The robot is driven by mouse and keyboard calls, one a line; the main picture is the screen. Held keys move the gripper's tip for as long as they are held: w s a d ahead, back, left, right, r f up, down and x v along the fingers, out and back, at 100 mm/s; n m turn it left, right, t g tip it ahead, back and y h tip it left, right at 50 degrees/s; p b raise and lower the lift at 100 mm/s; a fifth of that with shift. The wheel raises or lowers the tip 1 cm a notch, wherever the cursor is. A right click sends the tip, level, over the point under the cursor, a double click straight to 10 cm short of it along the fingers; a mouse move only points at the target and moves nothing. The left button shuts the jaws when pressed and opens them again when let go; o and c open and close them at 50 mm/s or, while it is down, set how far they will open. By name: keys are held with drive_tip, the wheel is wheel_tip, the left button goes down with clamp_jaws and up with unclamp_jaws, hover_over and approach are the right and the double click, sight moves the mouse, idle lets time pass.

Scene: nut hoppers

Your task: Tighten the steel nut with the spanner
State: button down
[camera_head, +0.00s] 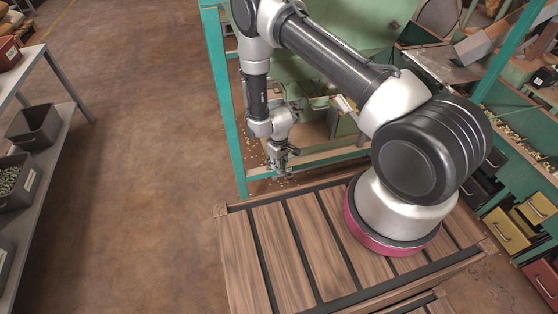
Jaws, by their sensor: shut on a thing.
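My gripper (280,167) hangs low beside the green frame, pointing down. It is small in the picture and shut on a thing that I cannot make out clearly. I cannot pick out the spanner or the steel nut for certain; they may be too small or hidden by the gripper and arm. The green frame (230,105) has a teal post on the left and a lower rail passing close behind my gripper.
A grey shelf rack (62,130) with dark bins (33,126) stands at the left. Coloured drawers (500,230) and hoppers of small pieces stand at the right. Brown floor (140,150) is open between rack and frame. Small bits lie scattered near the gripper.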

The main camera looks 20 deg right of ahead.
drive_tip(key=shift+f, duration=0.5)
drive_tip(key=shift+f, duration=1.1)
idle(2.3)
drive_tip(key=shift+s, duration=0.1)
drive_tip(key=a+m, duration=0.1)
drive_tip(key=m, duration=0.2)
drive_tip(key=a+m, duration=0.2)
drive_tip(key=m, duration=0.2)
drive_tip(key=a+m, duration=0.2)
drive_tip(key=m, duration=0.2)
drive_tip(key=shift+a, duration=0.1)
drive_tip(key=shift+w+a+m, duration=0.2)
drive_tip(key=shift+a+m, duration=0.1)
drive_tip(key=shift+m, duration=0.5)
drive_tip(key=shift+w+a+m, duration=0.15)
drive_tip(key=shift+a+m, duration=0.15)
drive_tip(key=shift+m, duration=0.5)
